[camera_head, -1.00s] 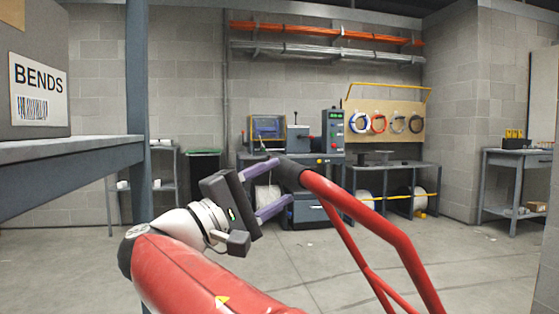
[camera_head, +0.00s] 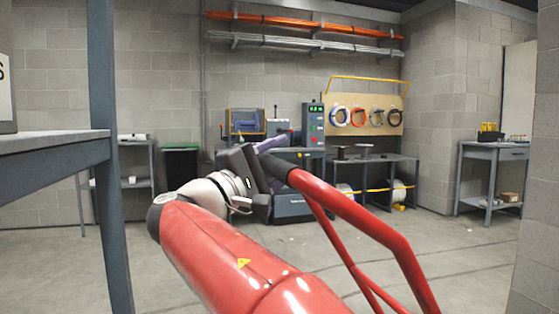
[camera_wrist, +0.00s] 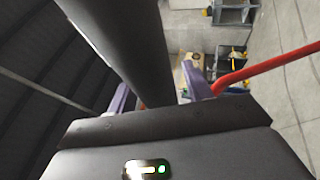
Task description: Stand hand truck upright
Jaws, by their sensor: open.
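The hand truck's red tube frame (camera_head: 365,220) slopes from its black grip (camera_head: 276,168) near the middle of the head view down to the lower right. Its lower part and wheels are out of view. My gripper (camera_head: 272,160) is at the grip end, with one purple finger showing above it and the other mostly hidden. In the wrist view, the dark grip (camera_wrist: 135,45) runs between the two purple fingers of my gripper (camera_wrist: 157,86), which are open around it. Whether the fingers touch it I cannot tell. The red tube (camera_wrist: 265,68) also shows there at right.
A grey shelf (camera_head: 50,143) with a blue-grey post (camera_head: 103,150) stands close at left. A grey block wall edge (camera_head: 538,200) is close at right. Workbenches and a machine (camera_head: 313,130) line the back wall. The concrete floor (camera_head: 450,250) between is clear.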

